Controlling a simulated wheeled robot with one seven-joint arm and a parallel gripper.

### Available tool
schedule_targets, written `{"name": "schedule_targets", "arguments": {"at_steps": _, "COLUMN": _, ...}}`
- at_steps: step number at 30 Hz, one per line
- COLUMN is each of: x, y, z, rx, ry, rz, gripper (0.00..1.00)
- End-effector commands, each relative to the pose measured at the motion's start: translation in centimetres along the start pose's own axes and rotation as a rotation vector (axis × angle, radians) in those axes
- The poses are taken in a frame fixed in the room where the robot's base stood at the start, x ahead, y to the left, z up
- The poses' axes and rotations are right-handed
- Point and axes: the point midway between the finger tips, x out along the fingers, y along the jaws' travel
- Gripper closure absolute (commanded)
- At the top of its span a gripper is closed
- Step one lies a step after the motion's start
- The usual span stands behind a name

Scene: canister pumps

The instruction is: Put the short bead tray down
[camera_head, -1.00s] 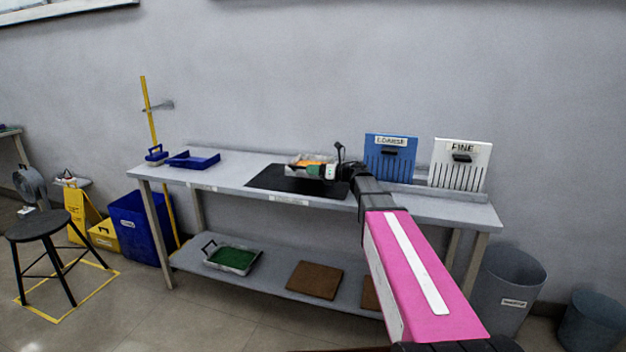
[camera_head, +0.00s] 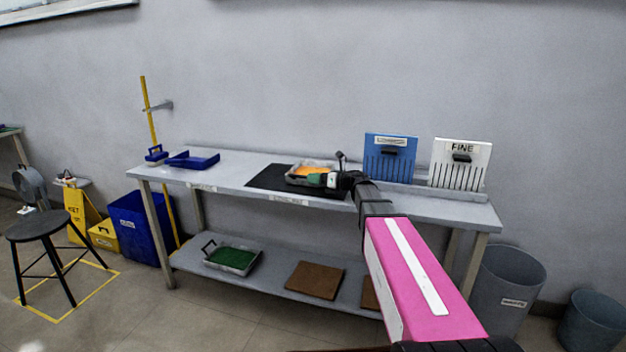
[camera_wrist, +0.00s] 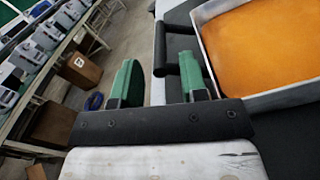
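The bead tray (camera_head: 338,166) is a shallow pale tray of orange beads on the black mat in the head view. Its pale rim and orange fill also show at the right of the wrist view (camera_wrist: 212,12). Its black handle (camera_wrist: 159,45) stands near the right finger. My gripper (camera_wrist: 158,82) has two green fingers set apart, with a clear gap between the left finger and the handle. In the head view my gripper (camera_head: 318,179) is at the tray's front right side, low over the mat. My wrist hides part of that side.
The black mat (camera_head: 265,180) lies mid-bench. A blue COARSE panel (camera_head: 375,170) and white FINE panel (camera_head: 443,175) stand at right. A blue dustpan-like tray (camera_head: 195,162) sits at left. A tray of green beads (camera_head: 250,268) is on the lower shelf. The bench between is clear.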

Motion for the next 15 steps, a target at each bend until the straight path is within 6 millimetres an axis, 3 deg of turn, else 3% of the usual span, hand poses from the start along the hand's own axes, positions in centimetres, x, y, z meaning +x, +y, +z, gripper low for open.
{"name": "schedule_targets", "arguments": {"at_steps": 15, "x": -9.3, "y": 0.1, "z": 0.0, "rx": 0.000, "ry": -0.001, "rz": -0.003, "gripper": 0.60}}
